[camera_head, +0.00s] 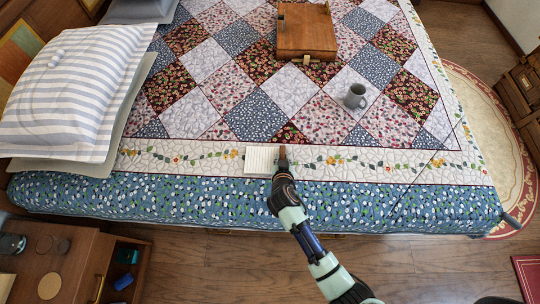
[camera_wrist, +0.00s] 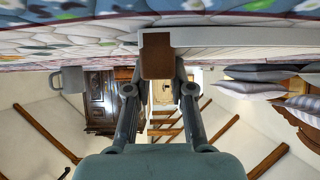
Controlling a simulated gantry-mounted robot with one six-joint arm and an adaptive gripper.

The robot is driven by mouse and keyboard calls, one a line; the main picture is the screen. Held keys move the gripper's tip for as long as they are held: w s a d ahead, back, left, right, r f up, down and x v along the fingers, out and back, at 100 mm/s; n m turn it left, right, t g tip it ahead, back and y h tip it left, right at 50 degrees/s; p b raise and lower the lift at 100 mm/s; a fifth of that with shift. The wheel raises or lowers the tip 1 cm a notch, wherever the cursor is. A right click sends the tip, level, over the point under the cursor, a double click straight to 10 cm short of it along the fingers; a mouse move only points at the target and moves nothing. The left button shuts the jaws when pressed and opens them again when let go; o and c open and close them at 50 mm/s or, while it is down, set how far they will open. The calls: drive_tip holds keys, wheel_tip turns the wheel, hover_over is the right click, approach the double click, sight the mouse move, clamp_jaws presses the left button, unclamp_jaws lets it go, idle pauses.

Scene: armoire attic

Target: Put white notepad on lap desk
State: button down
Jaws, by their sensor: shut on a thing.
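The white notepad (camera_head: 260,160) is a pale, ribbed rectangle at the near edge of the quilt. My gripper (camera_head: 283,160) is shut on its right edge. In the wrist view, the notepad (camera_wrist: 255,39) is a thin pale slab close to the quilt, and a brown piece (camera_wrist: 157,62) shows between my fingers (camera_wrist: 157,75). I cannot tell whether the notepad touches the quilt. The wooden lap desk (camera_head: 306,32) lies farther back on the bed, to the right of the notepad, with its top bare.
A grey mug (camera_head: 356,95) stands on the quilt right of the lap desk; it also shows in the wrist view (camera_wrist: 70,79). Striped pillows (camera_head: 75,90) lie at the left. Quilt between notepad and lap desk is clear. A nightstand (camera_head: 65,265) stands at lower left.

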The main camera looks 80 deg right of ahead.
wheel_tip(320, 180, up, 20)
drive_tip(key=p, duration=0.2)
idle(0.5)
drive_tip(key=w+a+r+n+t+y+p, duration=0.2)
drive_tip(key=w+a+n+t+p, duration=0.25)
drive_tip(key=w+a, duration=0.55)
drive_tip(key=w+a+r+n+t+y+p, duration=0.1)
drive_tip(key=w+a+n+t+y+p, duration=0.1)
drive_tip(key=a, duration=1.3)
drive_tip(key=w+a+r+n+t+y+p, duration=0.1)
drive_tip(key=w+a+n+y+p, duration=0.3)
drive_tip(key=a, duration=1.1)
drive_tip(key=w+n+t+y, duration=0.1)
drive_tip(key=w+n+y, duration=0.2)
drive_tip(key=w+n, duration=0.2)
drive_tip(key=shift+w+r+p, duration=0.15)
drive_tip(key=shift+w+p, duration=0.15)
drive_tip(key=shift+w, duration=0.9)
drive_tip(key=shift+d+t, duration=0.1)
drive_tip(key=shift+t, duration=0.15)
